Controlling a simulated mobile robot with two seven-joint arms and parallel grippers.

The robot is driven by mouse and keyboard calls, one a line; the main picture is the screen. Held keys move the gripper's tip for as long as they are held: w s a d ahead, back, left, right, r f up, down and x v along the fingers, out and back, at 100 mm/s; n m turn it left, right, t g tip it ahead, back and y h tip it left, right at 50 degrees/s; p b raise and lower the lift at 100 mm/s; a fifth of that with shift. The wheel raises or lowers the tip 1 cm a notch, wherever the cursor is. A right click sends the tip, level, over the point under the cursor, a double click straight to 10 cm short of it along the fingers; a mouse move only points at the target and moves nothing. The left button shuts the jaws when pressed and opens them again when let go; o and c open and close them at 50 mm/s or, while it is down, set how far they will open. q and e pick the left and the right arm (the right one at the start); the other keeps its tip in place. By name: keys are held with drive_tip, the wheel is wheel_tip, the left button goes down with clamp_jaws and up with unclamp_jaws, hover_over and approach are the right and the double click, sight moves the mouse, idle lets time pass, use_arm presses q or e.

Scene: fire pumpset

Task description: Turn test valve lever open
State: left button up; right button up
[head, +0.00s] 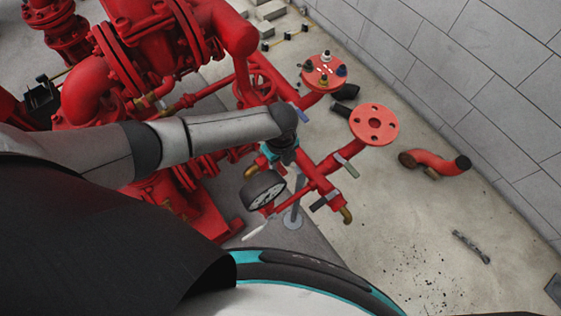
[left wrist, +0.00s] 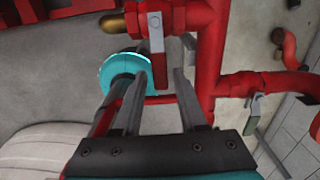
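A grey flat lever (head: 325,201) sits on a red pipe near a brass elbow (head: 346,215). The same lever (left wrist: 155,32) shows at the top middle of the left wrist view, beside the brass elbow (left wrist: 112,24). My left gripper (head: 297,192) points down just left of this lever in the head view. In the left wrist view its fingers (left wrist: 160,72) are apart, with the lever's end in line with the gap. Contact cannot be told. A second grey lever (head: 347,165) is on the neighbouring pipe. My right gripper is out of view.
A round gauge (head: 265,190) stands close to my left gripper. Red flanged pipes (head: 375,124) and the large red pump (head: 140,45) crowd the left and middle. A loose red elbow pipe (head: 435,163) lies on the floor. The floor at the lower right is mostly clear.

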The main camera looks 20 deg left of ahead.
use_arm(q)
clamp_jaws()
idle(1.1)
